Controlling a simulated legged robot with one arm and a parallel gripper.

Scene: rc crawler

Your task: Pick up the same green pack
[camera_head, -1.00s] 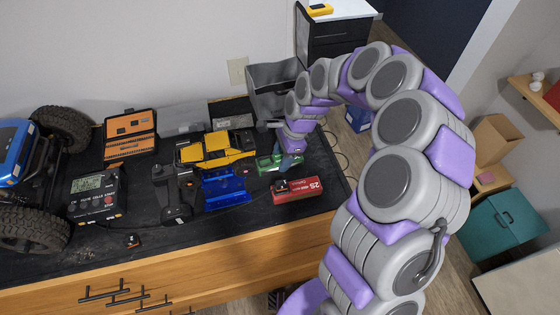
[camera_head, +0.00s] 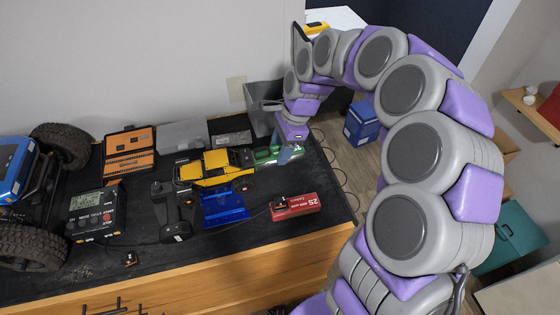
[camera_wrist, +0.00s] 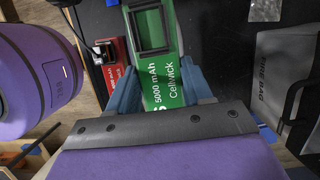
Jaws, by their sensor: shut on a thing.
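The green pack (camera_wrist: 166,84) carries white lettering reading "5000 mAh" in the wrist view, where it lies between the two blue fingers of my gripper (camera_wrist: 160,95). My gripper is shut on it. In the head view the green pack (camera_head: 265,154) shows only in part at the right side of the black bench top, with my gripper (camera_head: 287,153) over its right end. I cannot tell whether the pack is touching the bench or slightly lifted.
A red pack (camera_head: 297,204) lies in front of the green pack, near the bench's front edge. A yellow model body (camera_head: 213,166) and a blue open tray (camera_head: 222,207) are to the left. A grey bag (camera_wrist: 284,75) is beside the gripper. A blue box (camera_head: 361,123) stands on the floor.

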